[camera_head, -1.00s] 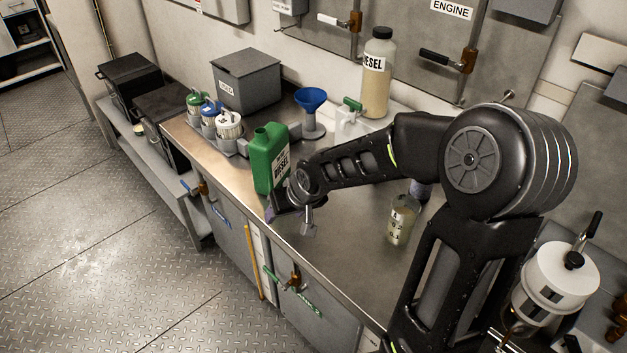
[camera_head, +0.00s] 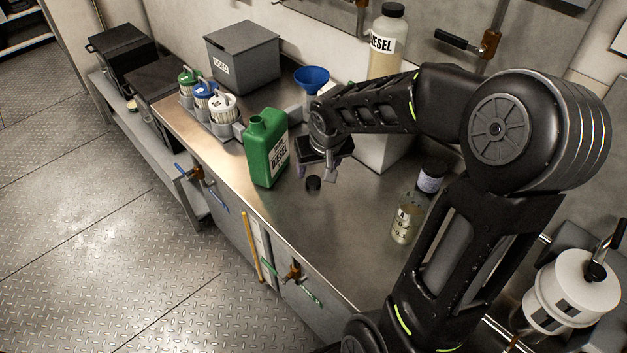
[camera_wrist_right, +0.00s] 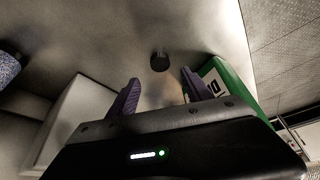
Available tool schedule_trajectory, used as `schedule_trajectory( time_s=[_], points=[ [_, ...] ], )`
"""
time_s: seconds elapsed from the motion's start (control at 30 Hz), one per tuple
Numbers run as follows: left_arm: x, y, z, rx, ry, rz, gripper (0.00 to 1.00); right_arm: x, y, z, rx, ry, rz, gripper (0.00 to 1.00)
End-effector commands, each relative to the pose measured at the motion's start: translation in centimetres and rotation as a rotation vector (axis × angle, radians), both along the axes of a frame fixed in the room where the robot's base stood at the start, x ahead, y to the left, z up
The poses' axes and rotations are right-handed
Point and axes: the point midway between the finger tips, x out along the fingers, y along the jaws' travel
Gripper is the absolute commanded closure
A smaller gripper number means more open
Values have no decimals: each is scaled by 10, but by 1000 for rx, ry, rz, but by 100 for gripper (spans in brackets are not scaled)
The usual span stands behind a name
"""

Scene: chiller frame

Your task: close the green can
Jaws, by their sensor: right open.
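A small black cap (camera_head: 313,183) lies on the counter just right of the can. My right gripper (camera_head: 315,173) is open and empty above the cap, beside the can. In the right wrist view the cap (camera_wrist_right: 160,61) shows beyond and between the two purple fingers of my right gripper (camera_wrist_right: 162,88), apart from them. The green can (camera_wrist_right: 229,84) is at the right there, close to one finger and partly hidden by it. My left gripper is not in view.
The counter in front of the cap is clear.

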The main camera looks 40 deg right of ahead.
Motion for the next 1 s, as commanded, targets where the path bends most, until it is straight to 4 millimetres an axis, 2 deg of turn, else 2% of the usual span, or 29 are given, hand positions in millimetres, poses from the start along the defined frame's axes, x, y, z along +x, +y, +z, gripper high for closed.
schedule_trajectory(
  time_s=[0.1,0.47,0.8,1.0],
  points=[
    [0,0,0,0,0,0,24,3,-1,-10,1,2,0,42],
    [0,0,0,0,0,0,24,4,-2,-13,1,1,0,42],
    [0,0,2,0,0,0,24,17,-5,-54,2,2,-1,42],
    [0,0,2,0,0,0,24,21,-7,-60,1,0,-1,42]
  ],
)
